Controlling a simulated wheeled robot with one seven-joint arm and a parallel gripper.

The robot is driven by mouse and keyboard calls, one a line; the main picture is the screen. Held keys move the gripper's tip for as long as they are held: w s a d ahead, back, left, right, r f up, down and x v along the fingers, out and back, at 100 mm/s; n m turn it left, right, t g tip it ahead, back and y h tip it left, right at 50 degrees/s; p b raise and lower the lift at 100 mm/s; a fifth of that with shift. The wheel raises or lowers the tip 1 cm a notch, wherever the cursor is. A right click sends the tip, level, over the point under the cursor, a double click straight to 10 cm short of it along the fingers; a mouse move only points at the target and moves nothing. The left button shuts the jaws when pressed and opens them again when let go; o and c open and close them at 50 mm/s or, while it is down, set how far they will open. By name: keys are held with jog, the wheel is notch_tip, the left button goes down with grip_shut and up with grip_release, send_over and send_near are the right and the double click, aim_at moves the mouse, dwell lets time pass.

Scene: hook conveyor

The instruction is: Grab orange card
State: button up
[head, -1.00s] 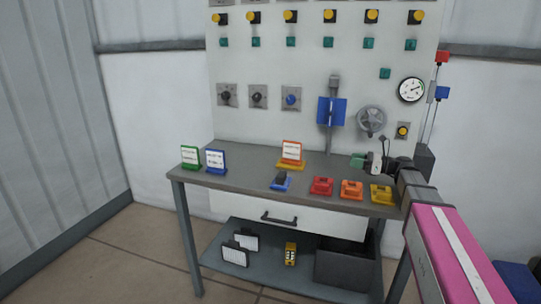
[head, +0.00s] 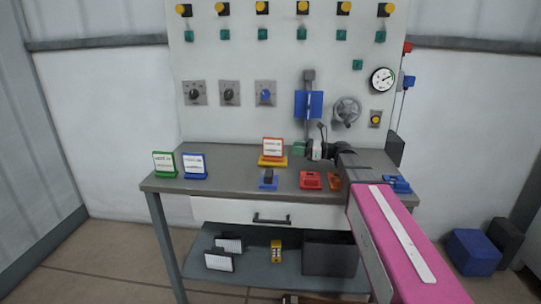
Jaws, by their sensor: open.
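The orange card (head: 272,148) has an orange frame around a white printed face. It stands upright in a yellow base (head: 272,161) toward the back middle of the workbench. My gripper (head: 299,148), with green fingertips, is just right of the card at about its height. It is open and empty. The picture is too small to show the exact gap between fingertips and card, but they look apart.
A green card (head: 164,165) and a blue card (head: 195,166) stand on the bench (head: 230,169) at left. A blue holder (head: 268,179), a red block (head: 310,180) and an orange block (head: 334,181) sit along the front. A panel with knobs and a handwheel (head: 347,111) rises behind.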

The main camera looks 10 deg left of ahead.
aim_at(276, 157)
jog(key=a, duration=0.3)
jog(key=shift+a, duration=0.3)
jog(key=shift+s+a, duration=0.2)
jog(key=shift+a, duration=2.45)
grip_shut()
